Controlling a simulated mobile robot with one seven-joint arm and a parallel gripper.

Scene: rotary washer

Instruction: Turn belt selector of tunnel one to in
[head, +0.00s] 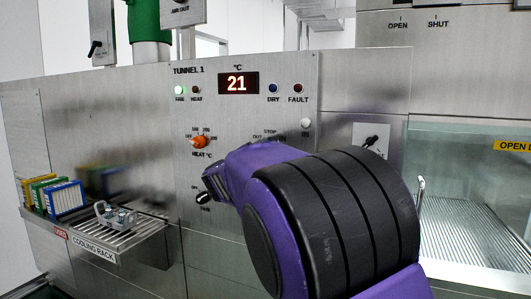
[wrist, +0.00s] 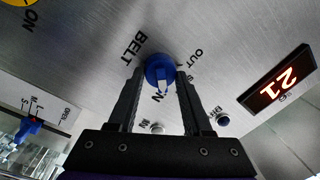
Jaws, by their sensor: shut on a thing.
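The belt selector (wrist: 160,68) is a round blue knob with a white pointer mark, on the steel panel beside the word BELT. In the wrist view it sits between the two dark fingertips of my gripper (wrist: 160,76), which is shut on it. The white mark points down in the wrist view, towards a partly hidden label ending in N. The labels OUT and part of STOP show to the right of the knob. In the head view my purple and black wrist hides the knob; the labels OUT and STOP show above it on the Tunnel 1 panel (head: 225,110).
The red display (head: 238,83) reads 21. An orange heat knob (head: 199,142) and a black switch (head: 205,197) are left of my wrist. A white lamp (head: 306,123) is just above it. A cooling rack (head: 130,236) projects at the lower left.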

